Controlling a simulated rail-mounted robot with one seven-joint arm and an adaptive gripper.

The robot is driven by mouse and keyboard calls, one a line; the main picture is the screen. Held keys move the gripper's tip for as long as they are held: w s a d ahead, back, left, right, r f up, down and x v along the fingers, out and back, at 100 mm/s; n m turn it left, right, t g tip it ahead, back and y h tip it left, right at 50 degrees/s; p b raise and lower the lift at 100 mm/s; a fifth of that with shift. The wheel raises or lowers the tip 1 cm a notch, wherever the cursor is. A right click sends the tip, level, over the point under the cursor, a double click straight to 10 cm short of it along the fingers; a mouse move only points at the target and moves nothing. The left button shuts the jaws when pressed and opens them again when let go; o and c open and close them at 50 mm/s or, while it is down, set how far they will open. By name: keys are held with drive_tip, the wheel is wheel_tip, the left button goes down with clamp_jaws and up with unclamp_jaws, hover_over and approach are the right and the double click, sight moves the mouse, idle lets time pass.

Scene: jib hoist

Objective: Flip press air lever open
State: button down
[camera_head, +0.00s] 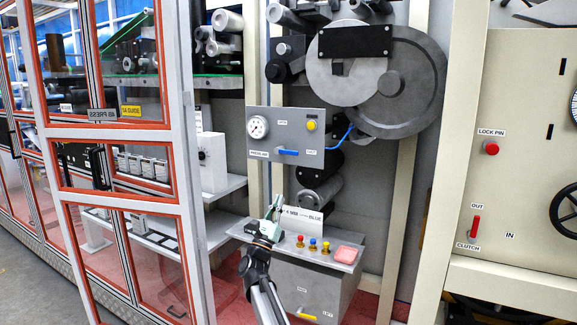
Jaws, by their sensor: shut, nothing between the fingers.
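The press air lever (289,152) is a blue handle on a grey panel (260,120). It lies horizontal, pointing right towards the label at its right, which seems to read SHUT. A label above it seems to read OPEN. My gripper (277,203) is shut and empty. It points upward below the panel and in front of the grey bench, apart from the lever. Its fingertips are small in this view.
The panel also carries a pressure gauge (258,127) and a yellow button (311,125). Below, the bench holds coloured knobs (313,245) and a pink block (346,254). A red-framed glazed door (189,200) stands at left, and a beige cabinet (520,150) at right.

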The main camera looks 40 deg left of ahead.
sight(291, 154)
drive_tip(key=s+r+p+x, duration=0.2)
drive_tip(key=p+x, duration=0.3)
drive_tip(key=x, duration=0.8)
drive_tip(key=shift+d+p, duration=0.2)
drive_tip(key=shift+p, duration=0.1)
drive_tip(key=shift+s+n+y+b, duration=0.2)
drive_tip(key=shift+n+y+b, duration=0.3)
drive_tip(key=shift+y, duration=0.2)
